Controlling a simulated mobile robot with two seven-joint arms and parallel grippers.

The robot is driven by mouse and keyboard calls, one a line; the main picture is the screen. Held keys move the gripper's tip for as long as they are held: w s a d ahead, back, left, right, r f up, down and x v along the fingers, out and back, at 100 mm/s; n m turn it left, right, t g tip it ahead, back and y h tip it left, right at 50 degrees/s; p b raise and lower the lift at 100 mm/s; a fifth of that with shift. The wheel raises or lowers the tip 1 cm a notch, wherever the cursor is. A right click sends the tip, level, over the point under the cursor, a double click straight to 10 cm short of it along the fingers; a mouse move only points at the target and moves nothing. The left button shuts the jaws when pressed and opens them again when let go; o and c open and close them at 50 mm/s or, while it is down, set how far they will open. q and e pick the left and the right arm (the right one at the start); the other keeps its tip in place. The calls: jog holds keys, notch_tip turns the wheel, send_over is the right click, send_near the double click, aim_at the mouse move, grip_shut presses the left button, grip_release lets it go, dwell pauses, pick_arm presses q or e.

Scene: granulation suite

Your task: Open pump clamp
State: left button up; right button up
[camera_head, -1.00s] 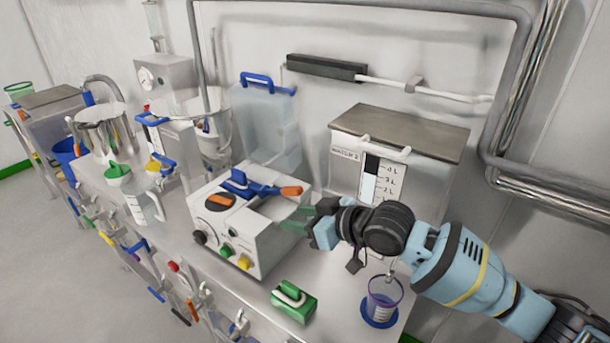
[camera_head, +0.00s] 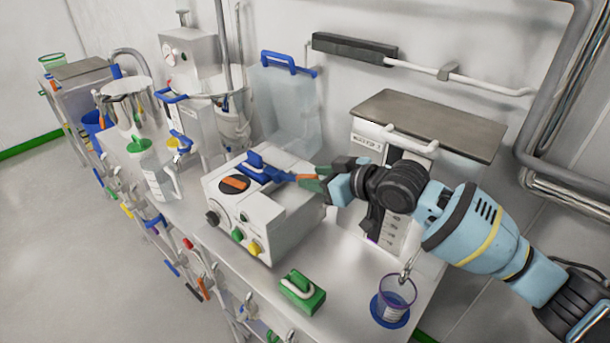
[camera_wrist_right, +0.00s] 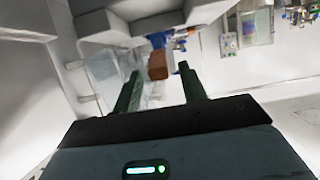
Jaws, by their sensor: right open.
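The pump is a white box (camera_head: 258,212) on the bench, with a dark dial, coloured knobs and a blue clamp lever (camera_head: 262,170) on top. The lever ends in an orange grip (camera_head: 308,178) pointing right. My right gripper (camera_head: 315,177) is open at that orange grip, coming from the right. In the right wrist view, the orange-brown grip (camera_wrist_right: 158,66) shows between the two green fingertips of the gripper (camera_wrist_right: 160,72), with the blue lever beyond. I cannot tell whether a finger touches it. My left gripper is not in view.
A water tank (camera_head: 440,125) with a grey lid stands behind my right arm. A green block with a white handle (camera_head: 302,292) and a purple-rimmed cup (camera_head: 396,296) are on the bench in front. A clear blue-handled container (camera_head: 285,105) stands behind the pump.

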aim_at(305, 175)
jog(key=shift+x, duration=2)
grip_shut()
